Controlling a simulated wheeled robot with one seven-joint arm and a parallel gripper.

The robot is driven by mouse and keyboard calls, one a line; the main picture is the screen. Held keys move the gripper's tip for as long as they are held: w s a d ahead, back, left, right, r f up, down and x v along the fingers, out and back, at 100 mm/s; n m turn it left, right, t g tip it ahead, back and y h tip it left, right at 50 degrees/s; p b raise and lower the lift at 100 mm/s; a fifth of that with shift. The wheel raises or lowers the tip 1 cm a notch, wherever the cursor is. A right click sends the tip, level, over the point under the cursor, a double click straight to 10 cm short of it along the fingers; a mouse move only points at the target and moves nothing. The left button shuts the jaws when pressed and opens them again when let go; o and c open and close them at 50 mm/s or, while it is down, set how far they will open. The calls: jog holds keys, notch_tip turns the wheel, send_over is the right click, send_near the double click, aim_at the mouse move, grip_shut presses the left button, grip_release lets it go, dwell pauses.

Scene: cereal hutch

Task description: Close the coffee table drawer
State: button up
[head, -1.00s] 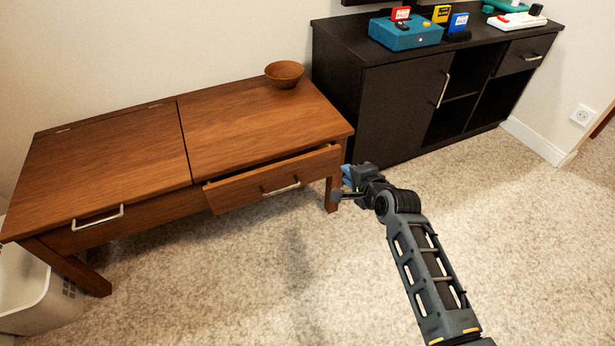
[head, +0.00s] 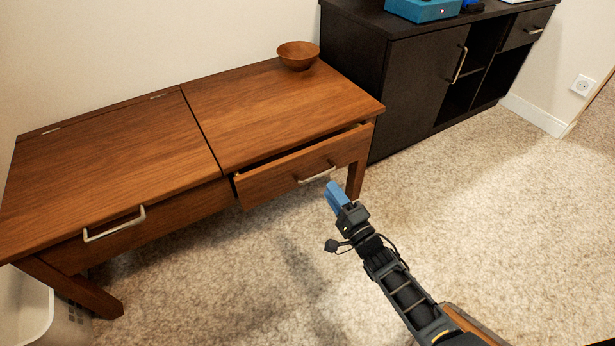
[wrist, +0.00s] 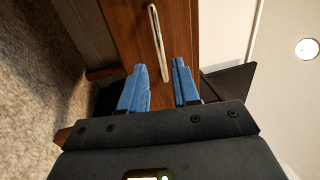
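The wooden coffee table (head: 115,160) stands against the wall at the left of the head view. Its right drawer (head: 270,183) is pulled partly out, with a dark gap along its top edge. The drawer has a pale metal handle (head: 317,175), which also shows in the wrist view (wrist: 158,45). My gripper (head: 333,194) is just in front of the drawer, close to the right part of its front. In the wrist view my gripper's two blue fingers (wrist: 160,72) are apart, with the drawer front beyond them and nothing between them. Contact with the drawer cannot be told.
A wooden bowl (head: 298,56) sits on the table's back right. A dark cabinet (head: 405,95) stands right of the table, with a teal box (head: 424,10) on top. A white basket (head: 62,322) is at the lower left. Carpet (head: 500,220) is clear at right.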

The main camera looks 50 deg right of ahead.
aim_at(321, 173)
jog(key=b+x, duration=0.1)
jog(key=x, duration=0.5)
jog(key=shift+w+d+r+b, duration=0.15)
jog(key=shift+w+b, duration=0.2)
jog(key=shift+c, duration=0.2)
grip_shut()
